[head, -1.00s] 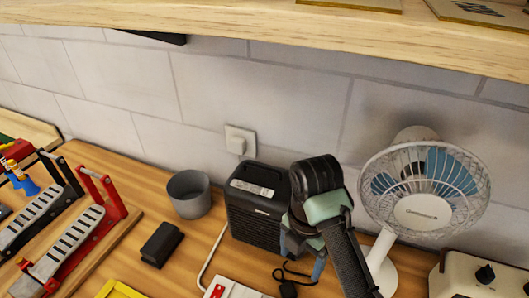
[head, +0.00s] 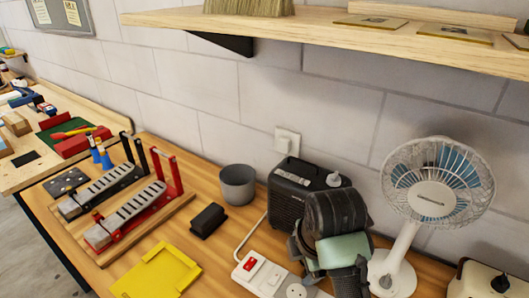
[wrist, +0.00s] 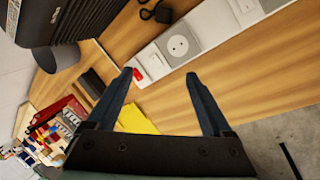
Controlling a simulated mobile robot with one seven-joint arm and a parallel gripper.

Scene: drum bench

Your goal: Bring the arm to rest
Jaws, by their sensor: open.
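My gripper (wrist: 163,88) shows in the wrist view with its two dark fingers spread apart and nothing between them. Beyond the fingertips lie the wooden bench top (wrist: 262,92) and a white power strip (wrist: 185,42). In the head view my arm stands at the lower right, in front of the black speaker-like box (head: 283,200) and left of the white fan (head: 432,200). My fingers are hidden in the head view.
The power strip (head: 268,280) lies at the bench front. A yellow tray (head: 158,272), a black block (head: 207,220), a grey cup (head: 238,184) and a red-posted rack (head: 130,215) stand to the left. A wooden shelf (head: 330,35) overhangs the bench.

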